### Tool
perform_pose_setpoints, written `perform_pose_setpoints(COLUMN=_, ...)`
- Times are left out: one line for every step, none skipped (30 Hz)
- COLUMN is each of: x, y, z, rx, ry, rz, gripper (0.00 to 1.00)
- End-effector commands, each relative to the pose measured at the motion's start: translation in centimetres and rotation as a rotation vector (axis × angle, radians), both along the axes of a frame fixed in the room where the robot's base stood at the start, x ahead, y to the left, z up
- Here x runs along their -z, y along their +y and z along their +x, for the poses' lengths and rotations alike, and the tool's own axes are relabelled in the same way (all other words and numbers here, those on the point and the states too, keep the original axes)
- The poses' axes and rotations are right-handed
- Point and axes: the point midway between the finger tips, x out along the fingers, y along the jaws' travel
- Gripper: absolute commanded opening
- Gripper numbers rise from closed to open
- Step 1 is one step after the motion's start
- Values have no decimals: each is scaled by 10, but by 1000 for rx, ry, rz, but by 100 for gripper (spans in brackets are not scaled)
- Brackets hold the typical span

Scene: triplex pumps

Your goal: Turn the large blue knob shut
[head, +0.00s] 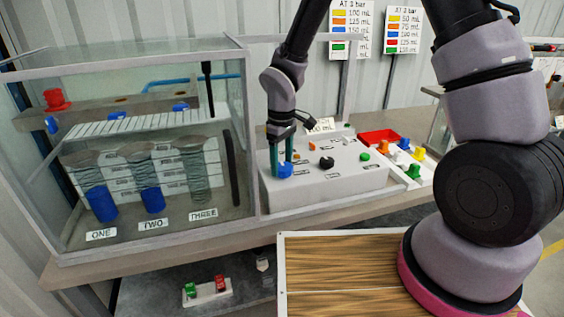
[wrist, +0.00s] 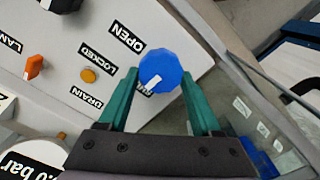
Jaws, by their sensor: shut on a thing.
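The large blue knob (head: 285,170) sits on the left end of the light grey control panel (head: 335,188) in the head view. In the wrist view the blue knob (wrist: 160,70) shows a white pointer mark aimed toward the lower left. My gripper (head: 282,162) reaches down over it from above. In the wrist view the green fingertips of my gripper (wrist: 158,90) stand on either side of the knob, shut on it. Labels OPEN, LOCKED and DRAIN show on the panel beside the knob; another label is partly hidden by the knob.
A black knob (head: 326,162), an orange knob (head: 299,146) and a green button (head: 365,156) share the panel. A glass tank (head: 250,130) with cylinders stands close on the left. A red and white tray (head: 380,136) with coloured pieces lies to the right.

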Motion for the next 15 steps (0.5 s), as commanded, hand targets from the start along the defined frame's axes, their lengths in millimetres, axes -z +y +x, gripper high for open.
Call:
perform_pose_setpoints(x=-1, y=1, z=1, rx=-16, ry=-3, rz=2, gripper=10)
perform_pose_setpoints(x=-1, y=1, z=1, rx=-24, ry=-3, rz=2, gripper=10)
perform_pose_setpoints(x=-1, y=1, z=1, rx=-33, ry=-3, rz=2, gripper=10)
perform_pose_setpoints(x=-1, y=1, z=1, rx=-40, ry=-3, rz=2, gripper=10)
perform_pose_setpoints(x=-1, y=1, z=1, rx=-46, ry=-3, rz=2, gripper=10)
perform_pose_setpoints(x=-1, y=1, z=1, rx=-52, ry=-3, rz=2, gripper=10)
perform_pose_setpoints(x=-1, y=1, z=1, rx=-56, ry=-3, rz=2, gripper=10)
perform_pose_setpoints(x=-1, y=1, z=1, rx=-58, ry=-3, rz=2, gripper=10)
perform_pose_setpoints(x=-1, y=1, z=1, rx=-61, ry=-3, rz=1, gripper=10)
perform_pose_setpoints(x=-1, y=1, z=1, rx=-63, ry=-3, rz=1, gripper=10)
perform_pose_setpoints(x=-1, y=1, z=1, rx=-64, ry=-3, rz=1, gripper=10)
perform_pose_setpoints(x=-1, y=1, z=1, rx=-64, ry=-3, rz=1, gripper=10)
perform_pose_setpoints(x=-1, y=1, z=1, rx=-65, ry=-3, rz=1, gripper=10)
perform_pose_setpoints(x=-1, y=1, z=1, rx=-65, ry=-3, rz=1, gripper=10)
perform_pose_setpoints(x=-1, y=1, z=1, rx=-65, ry=-3, rz=1, gripper=10)
